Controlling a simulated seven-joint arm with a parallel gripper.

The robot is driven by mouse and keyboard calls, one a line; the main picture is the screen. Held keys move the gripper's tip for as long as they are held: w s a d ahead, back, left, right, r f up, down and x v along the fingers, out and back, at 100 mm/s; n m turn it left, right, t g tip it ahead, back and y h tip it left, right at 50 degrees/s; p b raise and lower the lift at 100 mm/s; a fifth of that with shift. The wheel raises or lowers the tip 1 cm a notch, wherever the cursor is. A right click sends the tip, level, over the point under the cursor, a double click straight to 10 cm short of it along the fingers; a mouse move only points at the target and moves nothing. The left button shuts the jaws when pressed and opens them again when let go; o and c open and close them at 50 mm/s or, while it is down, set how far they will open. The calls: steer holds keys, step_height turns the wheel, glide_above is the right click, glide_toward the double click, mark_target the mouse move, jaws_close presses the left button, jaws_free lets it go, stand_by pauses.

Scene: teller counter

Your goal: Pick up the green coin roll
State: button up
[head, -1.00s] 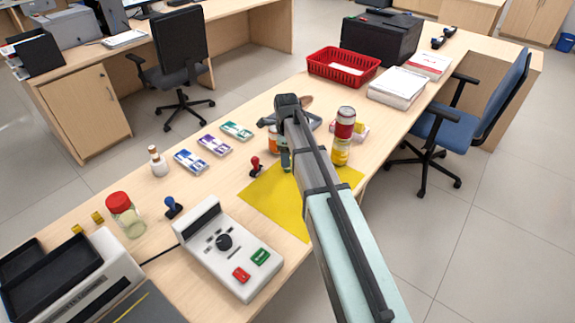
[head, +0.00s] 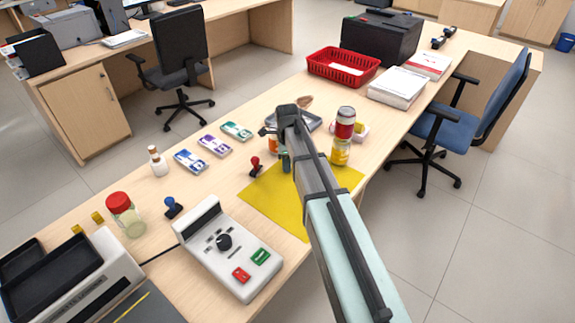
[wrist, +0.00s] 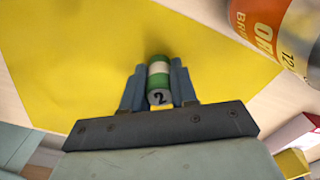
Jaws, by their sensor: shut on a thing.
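The green coin roll (wrist: 158,82), with a pale band and a "2" on its end, lies between the two fingers of my gripper (wrist: 159,88) in the wrist view. The gripper is shut on it, with a finger against each side. Behind it spreads the yellow mat (wrist: 70,60); I cannot tell whether the roll touches it. In the head view my gripper (head: 286,162) is over the far part of the yellow mat (head: 270,200), and my arm hides the roll.
An orange can (wrist: 280,35) stands close to the right of my gripper in the wrist view. A red stamp (head: 255,167) is at the mat's left edge.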

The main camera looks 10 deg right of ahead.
jaws_close()
steer(key=shift+r, duration=0.1)
